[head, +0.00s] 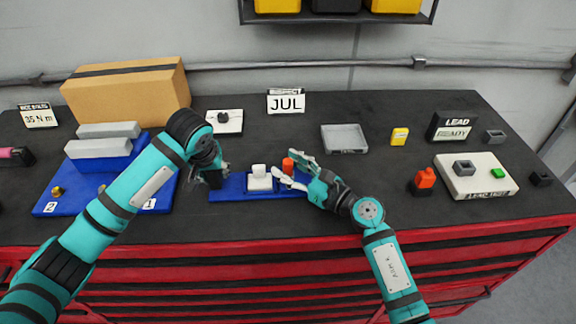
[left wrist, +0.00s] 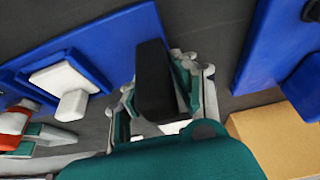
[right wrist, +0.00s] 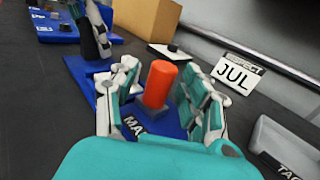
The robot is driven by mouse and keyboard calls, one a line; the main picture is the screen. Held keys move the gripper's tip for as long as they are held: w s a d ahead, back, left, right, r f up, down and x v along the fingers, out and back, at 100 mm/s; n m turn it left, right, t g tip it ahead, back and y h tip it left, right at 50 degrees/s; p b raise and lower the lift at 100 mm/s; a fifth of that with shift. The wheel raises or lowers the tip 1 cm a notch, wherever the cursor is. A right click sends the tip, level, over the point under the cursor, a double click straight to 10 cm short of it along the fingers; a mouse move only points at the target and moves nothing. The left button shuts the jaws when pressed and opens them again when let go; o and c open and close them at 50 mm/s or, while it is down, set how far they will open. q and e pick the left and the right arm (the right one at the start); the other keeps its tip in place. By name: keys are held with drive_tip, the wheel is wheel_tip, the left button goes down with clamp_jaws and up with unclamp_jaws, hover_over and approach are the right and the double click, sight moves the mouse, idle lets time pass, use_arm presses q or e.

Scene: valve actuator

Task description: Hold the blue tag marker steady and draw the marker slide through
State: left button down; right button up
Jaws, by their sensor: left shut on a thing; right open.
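The blue tag marker base (head: 232,190) lies at the front middle of the bench. A white block (head: 259,178) stands on it, with an orange knob (head: 288,164) to the right. My left gripper (head: 217,177) is shut on a black upright handle (left wrist: 155,80) at the base's left end. In the right wrist view, my right gripper (right wrist: 158,95) is open, with one finger on each side of the orange knob (right wrist: 160,83), which rises from a grey block. Gaps show beside the knob. The white block is hidden in that view.
A cardboard box (head: 130,92) and a blue fixture with grey bars (head: 108,147) stand at left. A grey tray (head: 344,138), the JUL sign (head: 286,103) and a yellow block (head: 399,137) lie behind. A white tray (head: 480,190) stands right. The bench's front edge is close.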

drive_tip(key=shift+w+a, duration=0.1)
drive_tip(key=shift+a, duration=0.05)
clamp_jaws()
